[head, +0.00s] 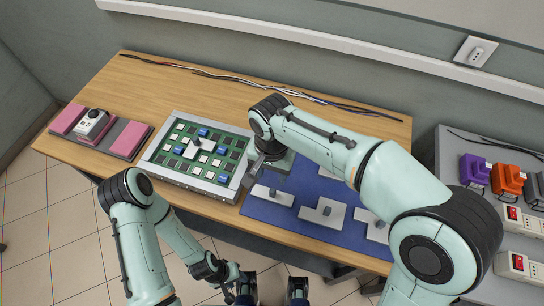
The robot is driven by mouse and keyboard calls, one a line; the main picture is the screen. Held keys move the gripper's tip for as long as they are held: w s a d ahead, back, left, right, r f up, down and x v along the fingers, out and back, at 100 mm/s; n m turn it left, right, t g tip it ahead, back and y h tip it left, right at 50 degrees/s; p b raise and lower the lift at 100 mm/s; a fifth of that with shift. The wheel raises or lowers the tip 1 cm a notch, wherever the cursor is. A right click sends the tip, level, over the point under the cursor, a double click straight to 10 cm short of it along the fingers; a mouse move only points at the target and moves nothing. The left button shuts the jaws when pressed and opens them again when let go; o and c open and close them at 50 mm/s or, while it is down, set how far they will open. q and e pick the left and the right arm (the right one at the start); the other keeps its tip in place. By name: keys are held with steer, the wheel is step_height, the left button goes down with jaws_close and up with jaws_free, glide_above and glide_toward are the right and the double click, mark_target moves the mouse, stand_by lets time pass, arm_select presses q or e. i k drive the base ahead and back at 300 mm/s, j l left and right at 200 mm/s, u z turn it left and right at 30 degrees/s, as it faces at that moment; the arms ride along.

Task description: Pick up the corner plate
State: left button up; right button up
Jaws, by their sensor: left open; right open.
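Several pale grey plates with dark knobs lie on the blue mat. One with a stepped outline (323,213) lies in the middle and looks most like the corner plate, though I cannot be sure of its shape. A straight plate (262,192) lies to its left, and another plate (374,227) to its right is partly covered by my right arm. My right gripper (256,177) is open over the mat's left edge, beside the board, up and left of the stepped plate. My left gripper (242,283) is open, low in front of the table, away from the plates.
A framed green board (178,184) with white and blue parts and one pale plate (193,150) stands left of the mat (290,224). A pink and grey tray (128,140) with a white device is far left. Cables (225,77) run along the back. Coloured connectors (508,179) stand at right.

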mark_target(196, 144)
steer(key=k, duration=1)
